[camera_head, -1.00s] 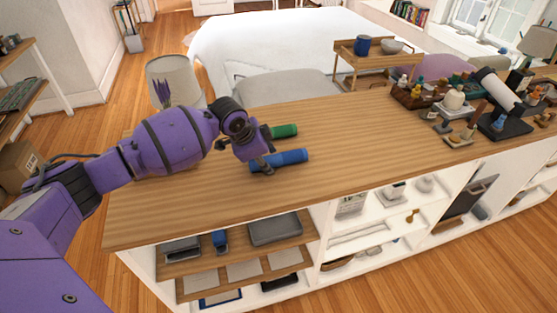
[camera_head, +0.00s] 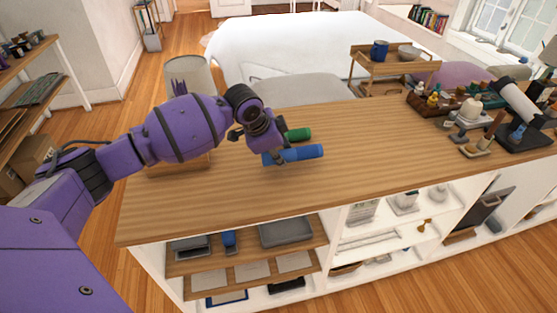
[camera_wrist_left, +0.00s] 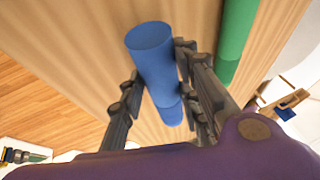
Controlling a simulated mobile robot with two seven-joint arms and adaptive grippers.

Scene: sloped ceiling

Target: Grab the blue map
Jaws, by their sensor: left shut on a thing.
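The blue map is a rolled blue tube (camera_head: 306,152) above the wooden counter top, next to a green tube. My left gripper (camera_head: 274,158) is shut on the blue map, gripping it near its left part. In the left wrist view the blue map (camera_wrist_left: 153,58) runs between the two dark fingers of my left gripper (camera_wrist_left: 160,88), one on each side of it. Whether the tube touches the counter is hard to tell. My right gripper is in neither view.
The green tube (camera_head: 298,135) lies just behind the blue map; it also shows in the left wrist view (camera_wrist_left: 236,40). Bottles and tools crowd the counter's right end. The counter's middle (camera_head: 370,140) is clear.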

